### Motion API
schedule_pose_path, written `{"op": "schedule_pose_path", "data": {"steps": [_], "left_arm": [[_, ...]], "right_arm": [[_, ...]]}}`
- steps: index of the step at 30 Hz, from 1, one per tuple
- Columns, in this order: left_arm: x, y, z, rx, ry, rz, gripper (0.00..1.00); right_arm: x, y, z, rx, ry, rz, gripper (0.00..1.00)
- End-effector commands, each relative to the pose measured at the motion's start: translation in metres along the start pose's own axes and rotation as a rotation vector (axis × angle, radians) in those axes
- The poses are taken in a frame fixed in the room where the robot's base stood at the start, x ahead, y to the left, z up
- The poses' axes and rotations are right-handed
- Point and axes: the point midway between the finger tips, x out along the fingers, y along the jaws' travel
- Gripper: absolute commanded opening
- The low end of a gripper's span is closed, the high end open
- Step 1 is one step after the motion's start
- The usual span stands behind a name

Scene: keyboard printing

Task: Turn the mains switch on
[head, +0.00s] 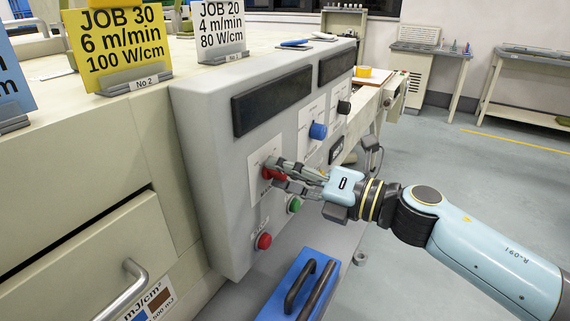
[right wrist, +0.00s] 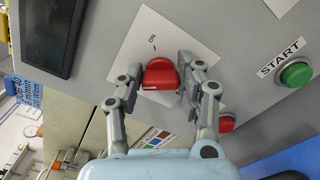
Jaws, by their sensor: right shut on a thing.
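The mains switch is a red rotary knob (head: 272,171) on a white plate, on the grey control panel (head: 215,150). In the right wrist view the red knob (right wrist: 159,74) sits between my fingers, with the word ON and a small mark on the plate beside it. My right gripper (head: 277,173) has its two fingertips on either side of the knob, and it is shut on it. It also shows in the right wrist view (right wrist: 160,80). The fingers hide part of the plate's lettering. My left gripper is not in view.
Below the knob are a green START button (right wrist: 296,73) and a red button (head: 264,241). A blue knob (head: 318,131) and a black knob (head: 343,107) are farther along the panel. A blue case with black handles (head: 300,285) stands below the panel. Open floor lies at right.

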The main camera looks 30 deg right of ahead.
Motion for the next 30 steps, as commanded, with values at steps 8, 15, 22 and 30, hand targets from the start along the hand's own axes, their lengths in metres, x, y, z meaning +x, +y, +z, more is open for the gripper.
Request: {"op": "schedule_pose_path", "data": {"steps": [8,15,22,30], "left_arm": [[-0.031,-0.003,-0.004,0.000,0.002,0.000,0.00],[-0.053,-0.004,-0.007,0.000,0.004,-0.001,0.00],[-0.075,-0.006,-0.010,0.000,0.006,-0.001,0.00],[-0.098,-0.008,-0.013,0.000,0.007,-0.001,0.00]], "right_arm": [[0.000,0.002,0.002,0.253,0.000,-0.003,0.04],[0.000,0.000,0.002,0.481,-0.001,-0.003,0.04],[0.000,-0.001,0.001,0.699,0.000,-0.003,0.04],[0.000,-0.003,-0.001,0.954,-0.001,-0.004,0.04]]}}
